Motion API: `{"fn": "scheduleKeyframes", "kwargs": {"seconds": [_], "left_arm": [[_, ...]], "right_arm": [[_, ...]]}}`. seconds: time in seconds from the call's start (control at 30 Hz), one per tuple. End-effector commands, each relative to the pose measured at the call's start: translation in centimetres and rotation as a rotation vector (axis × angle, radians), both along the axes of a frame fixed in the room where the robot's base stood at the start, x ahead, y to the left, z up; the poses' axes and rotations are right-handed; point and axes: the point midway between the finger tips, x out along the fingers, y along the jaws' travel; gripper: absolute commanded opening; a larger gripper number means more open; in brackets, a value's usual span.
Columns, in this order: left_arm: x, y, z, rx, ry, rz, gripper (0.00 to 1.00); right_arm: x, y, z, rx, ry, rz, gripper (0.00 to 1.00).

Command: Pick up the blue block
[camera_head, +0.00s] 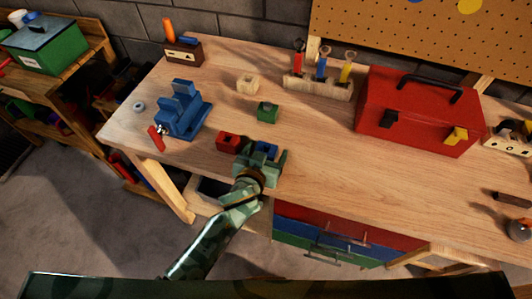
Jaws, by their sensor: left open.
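The blue block (266,149) sits on the wooden workbench (330,165) near its front edge. My left gripper (262,158) is open and right at the blue block, partly covering it. I cannot tell whether its fingers touch the block or stand just around it. My left arm reaches up from the bottom of the view. My right gripper is not in view.
A red block (228,142) lies just left of the gripper, and a green block (268,111) is behind it. A pale wooden block (248,84) is farther back. A blue vise (182,110) stands left, a red toolbox (420,110) right.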

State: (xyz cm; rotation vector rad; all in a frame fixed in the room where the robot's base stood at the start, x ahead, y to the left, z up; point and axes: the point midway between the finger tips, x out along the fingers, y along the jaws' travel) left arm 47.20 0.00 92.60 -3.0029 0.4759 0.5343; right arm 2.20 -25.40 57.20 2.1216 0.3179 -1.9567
Motion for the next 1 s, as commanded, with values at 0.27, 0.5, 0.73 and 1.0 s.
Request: {"fn": "scheduleKeyframes", "kwargs": {"seconds": [0.27, 0.5, 0.73, 1.0], "left_arm": [[0.1, -0.1, 0.0, 0.000, -0.001, 0.000, 0.62], [0.1, 0.0, 0.0, 0.000, 0.000, 0.000, 0.28], [0.1, 0.0, 0.3, 0.000, -0.001, 0.000, 0.28], [-0.1, 0.1, 4.0, -0.001, -0.003, 0.001, 0.28]], "right_arm": [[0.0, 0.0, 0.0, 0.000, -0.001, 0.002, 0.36], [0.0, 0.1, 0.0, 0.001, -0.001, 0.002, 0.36], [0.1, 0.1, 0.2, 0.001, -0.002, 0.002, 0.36], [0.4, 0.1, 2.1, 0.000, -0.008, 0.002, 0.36]]}}
